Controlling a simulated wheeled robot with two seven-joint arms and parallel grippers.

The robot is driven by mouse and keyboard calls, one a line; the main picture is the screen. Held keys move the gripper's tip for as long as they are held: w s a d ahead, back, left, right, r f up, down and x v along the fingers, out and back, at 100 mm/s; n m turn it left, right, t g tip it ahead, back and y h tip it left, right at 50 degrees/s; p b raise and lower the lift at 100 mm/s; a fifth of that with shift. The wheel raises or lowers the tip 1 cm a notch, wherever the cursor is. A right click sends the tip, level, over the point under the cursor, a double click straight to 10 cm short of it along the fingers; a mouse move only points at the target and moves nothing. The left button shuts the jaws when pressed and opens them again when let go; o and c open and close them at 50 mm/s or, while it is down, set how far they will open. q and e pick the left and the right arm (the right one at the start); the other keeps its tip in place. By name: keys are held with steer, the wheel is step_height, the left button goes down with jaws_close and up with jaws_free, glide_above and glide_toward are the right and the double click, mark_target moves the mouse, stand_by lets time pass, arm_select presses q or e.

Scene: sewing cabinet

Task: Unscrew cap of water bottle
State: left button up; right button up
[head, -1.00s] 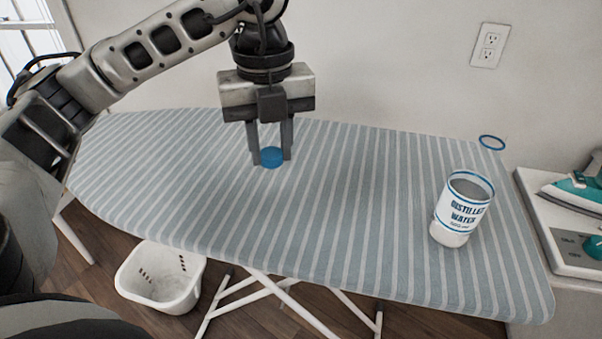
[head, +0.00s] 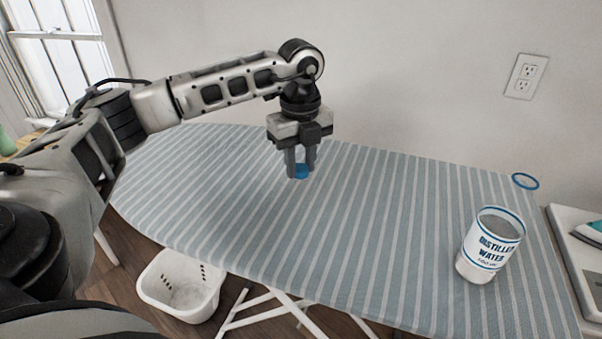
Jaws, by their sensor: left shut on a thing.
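The water bottle (head: 489,247) is a white container labelled "Distilled Water" with blue bands. It stands upright at the right of the ironing board, with its top open and no cap on it. My left gripper (head: 301,172) is at the middle back of the board, well to the left of the bottle, pointing down. It is shut on a round blue cap (head: 302,173), partly hidden by the fingers. I cannot tell whether the cap touches the board. My right gripper is not in view.
The striped ironing board (head: 350,240) is clear between the cap and the bottle. A blue ring (head: 525,181) is at its far right edge. A teal iron (head: 591,232) is at the right on a white surface. A white basket (head: 182,290) stands on the floor below.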

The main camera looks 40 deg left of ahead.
mark_target(301, 165)
arm_select(q)
steer(key=shift+w+a+f, duration=0.25)
steer(key=shift+w+f, duration=0.1)
steer(key=shift+f, duration=0.2)
steer(key=shift+w+f, duration=0.1)
steer(key=shift+f, duration=1.65)
steer(key=o, duration=1.1)
step_height(301, 165, up, 12)
steer(key=shift+r, duration=0.2)
